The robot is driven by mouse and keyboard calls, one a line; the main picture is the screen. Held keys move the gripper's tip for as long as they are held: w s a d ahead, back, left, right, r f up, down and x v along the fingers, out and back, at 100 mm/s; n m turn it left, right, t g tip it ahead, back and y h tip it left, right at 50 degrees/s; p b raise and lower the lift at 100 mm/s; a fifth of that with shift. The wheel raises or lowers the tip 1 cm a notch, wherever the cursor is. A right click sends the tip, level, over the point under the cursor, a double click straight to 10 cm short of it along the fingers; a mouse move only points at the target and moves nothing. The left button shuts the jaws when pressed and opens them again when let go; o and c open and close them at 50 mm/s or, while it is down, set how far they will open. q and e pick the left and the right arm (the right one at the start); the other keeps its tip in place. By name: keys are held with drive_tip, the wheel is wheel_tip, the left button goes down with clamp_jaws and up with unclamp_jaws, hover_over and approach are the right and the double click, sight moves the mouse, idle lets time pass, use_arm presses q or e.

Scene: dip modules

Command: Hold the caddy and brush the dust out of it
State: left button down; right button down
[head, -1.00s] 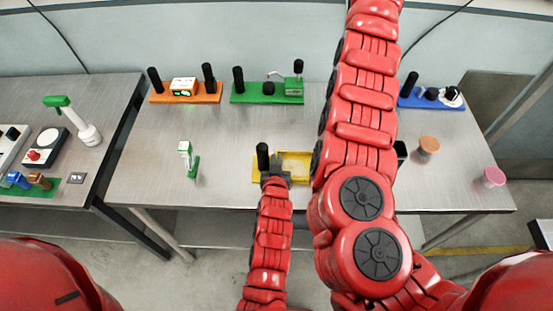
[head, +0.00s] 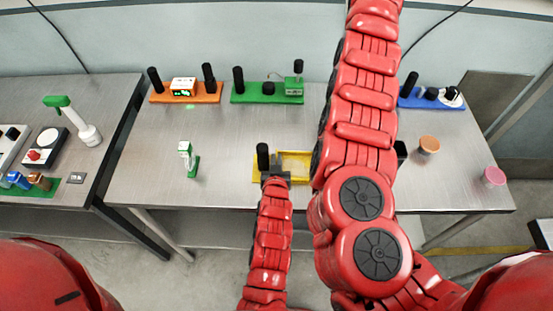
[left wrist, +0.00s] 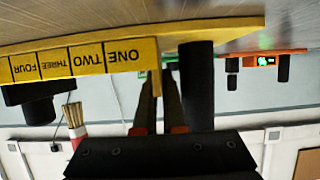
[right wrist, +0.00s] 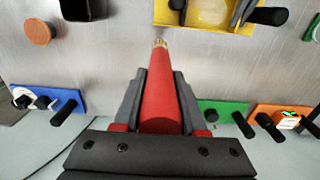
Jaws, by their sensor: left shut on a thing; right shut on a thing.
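The yellow caddy (head: 297,154) sits at the front middle of the table, with a black upright post (head: 262,157) at its left end. In the left wrist view, the caddy's wall (left wrist: 88,58) bears the labels ONE to FOUR. My left gripper (head: 275,178) is shut on the caddy's edge beside the post. My right gripper (right wrist: 158,85) is shut on the red brush (right wrist: 159,95), whose pale bristles point toward the caddy (right wrist: 205,14) but show apart from it. The bristles (left wrist: 74,115) also show in the left wrist view. My right arm hides the brush in the head view.
An orange board (head: 187,98), a green board (head: 267,98) and a blue board (head: 432,103) stand along the back. A green-and-white object (head: 189,160) stands to the left. An orange cup (head: 429,145) and a pink cup (head: 493,176) are at the right.

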idle(0.4)
use_arm(q)
drive_tip(key=c, duration=0.9)
unclamp_jaws()
drive_tip(key=v, duration=1.1)
drive_tip(key=shift+s+d+r, duration=0.1)
drive_tip(key=shift+s+r, duration=0.1)
drive_tip(key=shift+s, duration=0.25)
